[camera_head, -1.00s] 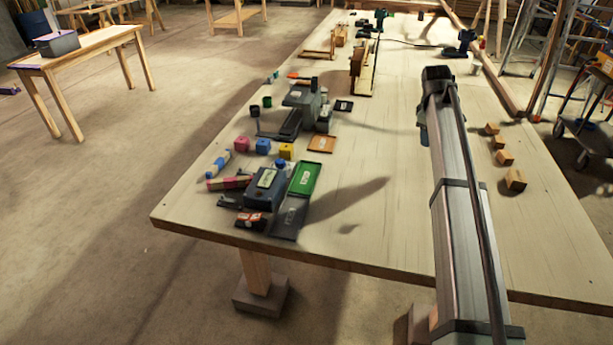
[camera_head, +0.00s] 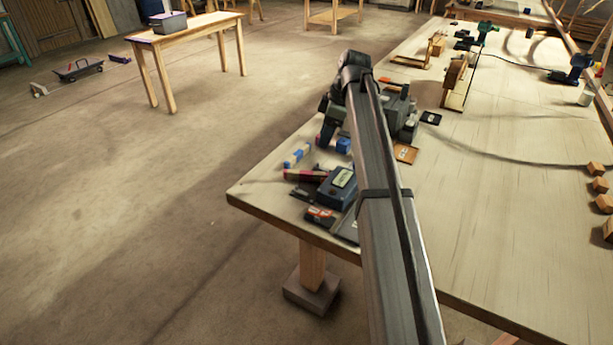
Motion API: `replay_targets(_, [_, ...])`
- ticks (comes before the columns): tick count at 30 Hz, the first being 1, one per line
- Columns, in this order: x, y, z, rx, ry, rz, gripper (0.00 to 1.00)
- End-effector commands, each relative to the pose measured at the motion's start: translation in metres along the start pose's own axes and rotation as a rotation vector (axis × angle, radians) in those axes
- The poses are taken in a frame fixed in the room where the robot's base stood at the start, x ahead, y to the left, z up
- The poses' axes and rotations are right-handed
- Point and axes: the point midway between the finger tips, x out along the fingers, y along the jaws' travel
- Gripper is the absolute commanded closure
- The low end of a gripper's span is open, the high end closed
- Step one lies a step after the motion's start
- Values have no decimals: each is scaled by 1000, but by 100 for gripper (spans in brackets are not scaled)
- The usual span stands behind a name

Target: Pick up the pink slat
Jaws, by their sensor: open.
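I cannot make out a clearly pink slat. A small pink-and-dark-red bar (camera_head: 304,175) lies among the items near the left corner of the long workbench (camera_head: 500,200). A thin purple strip (camera_head: 140,38) lies at the left end of the small side table (camera_head: 185,37); at this size I cannot tell whether it is a slat. My gripper (camera_head: 326,138) is a dark shape hanging from the arm's far end, over the bench's left edge, above and beyond the bar. It is open, and I see nothing held in it. My arm hides part of the bench items.
Wooden blocks (camera_head: 600,185) sit at the right. The floor between the tables is clear.

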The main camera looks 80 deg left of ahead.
Motion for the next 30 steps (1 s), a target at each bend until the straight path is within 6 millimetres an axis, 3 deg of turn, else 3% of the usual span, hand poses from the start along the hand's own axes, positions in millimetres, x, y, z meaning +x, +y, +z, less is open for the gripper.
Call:
replay_targets(5, [11,-2,-3,-6,2,-4,51])
replay_targets(18, [78,-2,-3,-4,1,-3,51])
replay_targets(30, [106,-4,-7,-5,1,-3,51])
